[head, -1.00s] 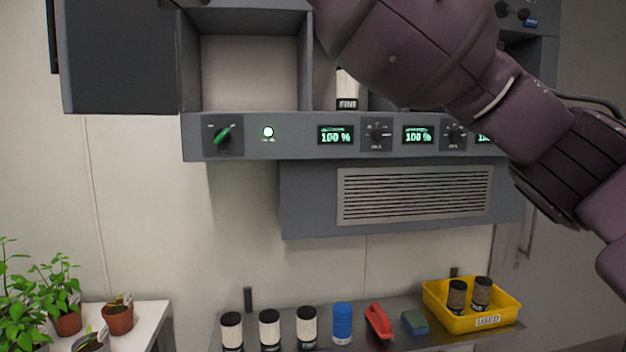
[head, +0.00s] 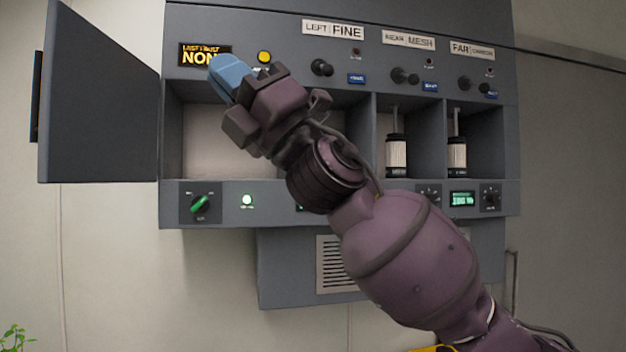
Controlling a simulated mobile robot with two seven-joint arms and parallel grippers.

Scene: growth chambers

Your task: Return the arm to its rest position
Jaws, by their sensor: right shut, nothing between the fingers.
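My right arm (head: 410,255) reaches in from the lower right across the front of the grey cabinet (head: 340,195). My right gripper (head: 222,70) is at its upper left end, shut and empty. Its blue fingertips overlap the right side of the amber "NON…" display (head: 193,54) in the picture, beside the yellow button (head: 264,57). I cannot tell whether they touch the panel. The arm hides part of the open bay, the left filter bay and the lower control strip. My left gripper is out of view.
The cabinet door (head: 98,95) stands open at the left. Two white-and-black canisters sit in the mesh bay (head: 396,155) and the far bay (head: 457,155). A plant (head: 14,338) shows at the lower left.

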